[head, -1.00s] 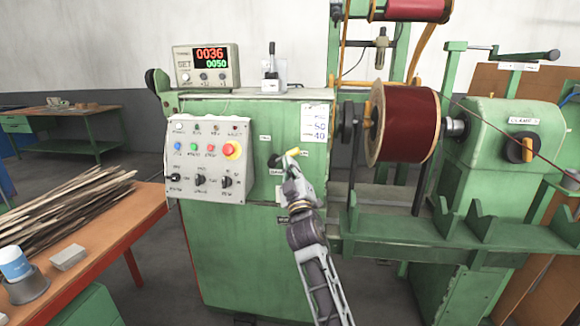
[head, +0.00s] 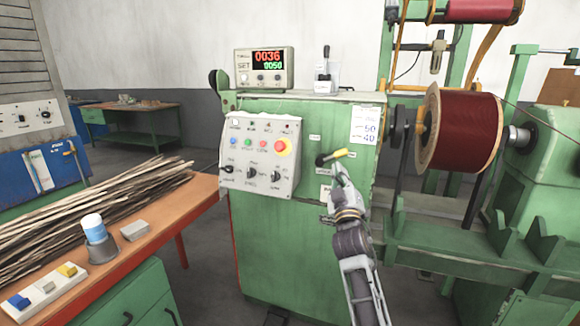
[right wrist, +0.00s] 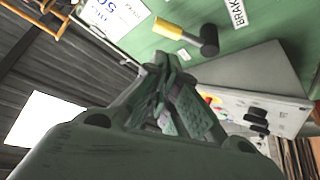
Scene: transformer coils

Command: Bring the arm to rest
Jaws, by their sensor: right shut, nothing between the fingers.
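My right arm comes up from the bottom of the head view. Its gripper (head: 336,172) is just below a brake lever with a yellow grip (head: 340,154) on the green machine's front. In the right wrist view, my shut, empty fingers (right wrist: 172,88) show below the yellow-gripped lever (right wrist: 178,33), which appears apart from them. A label reading "BRAK" is beside the lever there. My left gripper is not in view.
The control panel (head: 260,158) is left of the gripper. The copper-red coil (head: 470,130) is on the winding machine at right. An orange workbench (head: 198,200) with wood strips (head: 90,205) and a cup (head: 95,228) stands at left. A counter (head: 264,68) reads 0036 over 0050.

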